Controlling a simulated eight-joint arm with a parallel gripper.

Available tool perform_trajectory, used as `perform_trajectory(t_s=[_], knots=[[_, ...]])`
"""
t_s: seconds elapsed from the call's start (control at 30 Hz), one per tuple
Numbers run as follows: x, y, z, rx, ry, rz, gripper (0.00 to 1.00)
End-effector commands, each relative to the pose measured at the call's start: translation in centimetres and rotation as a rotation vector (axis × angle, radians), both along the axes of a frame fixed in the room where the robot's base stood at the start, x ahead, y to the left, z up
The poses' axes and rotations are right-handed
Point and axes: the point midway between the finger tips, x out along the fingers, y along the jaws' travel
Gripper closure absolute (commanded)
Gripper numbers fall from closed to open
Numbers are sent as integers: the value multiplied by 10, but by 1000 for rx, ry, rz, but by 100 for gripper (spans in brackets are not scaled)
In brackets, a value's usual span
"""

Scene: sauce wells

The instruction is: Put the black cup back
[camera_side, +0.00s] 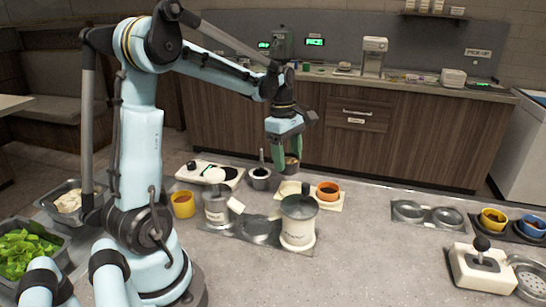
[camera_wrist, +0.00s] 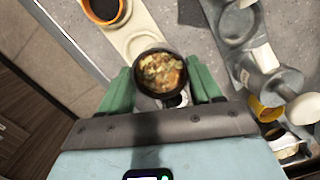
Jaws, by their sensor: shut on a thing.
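My gripper (camera_side: 287,157) is shut on the black cup (camera_side: 292,164) and holds it in the air above the back edge of the counter. In the wrist view the black cup (camera_wrist: 161,93) has a dark round rim, holds chunky yellow-brown food, and sits between my two green fingers (camera_wrist: 162,84). A cream board (camera_side: 335,204) lies below, with an orange cup (camera_side: 328,190) of dark sauce at its right part. In the wrist view the board (camera_wrist: 137,31) runs beside and partly under the black cup. The cup hides part of the board there.
A yellow cup (camera_side: 183,204) and a metal pot (camera_side: 260,178) with a handle are left. An empty two-well metal tray (camera_side: 427,214) lies right. The counter between is clear.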

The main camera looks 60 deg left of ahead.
Motion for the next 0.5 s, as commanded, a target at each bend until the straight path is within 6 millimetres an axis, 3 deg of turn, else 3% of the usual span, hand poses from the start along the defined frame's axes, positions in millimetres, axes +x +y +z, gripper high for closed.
perform_trajectory(t_s=[0.2, 0.5], knots=[[24, 14, -12, 1, 0, 0, 74], [30, 18, -25, 1, 0, 0, 74]])
